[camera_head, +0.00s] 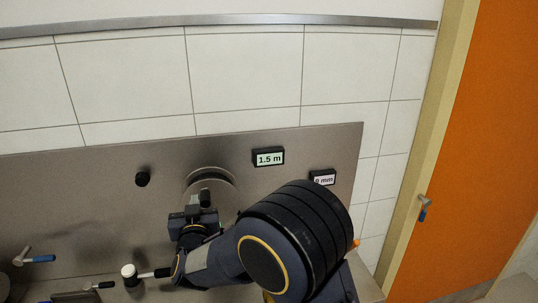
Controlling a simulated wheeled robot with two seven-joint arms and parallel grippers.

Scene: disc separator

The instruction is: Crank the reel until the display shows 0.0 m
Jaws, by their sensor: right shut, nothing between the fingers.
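The reel (212,176) is a round metal part on the steel panel, mostly hidden behind my right gripper. The display (268,158) to its right reads 1.5 m. My right gripper (204,195) is in front of the reel's lower part, shut and empty. The reel's crank cannot be made out clearly, and I cannot tell whether the gripper touches it. My left gripper is not in view.
A second display (323,178), partly covered by my right arm, shows "0 mm". A black knob (142,179) sits left of the reel. A blue-handled lever (38,259) and a white-headed part (129,272) are lower left. An orange door (480,150) stands at right.

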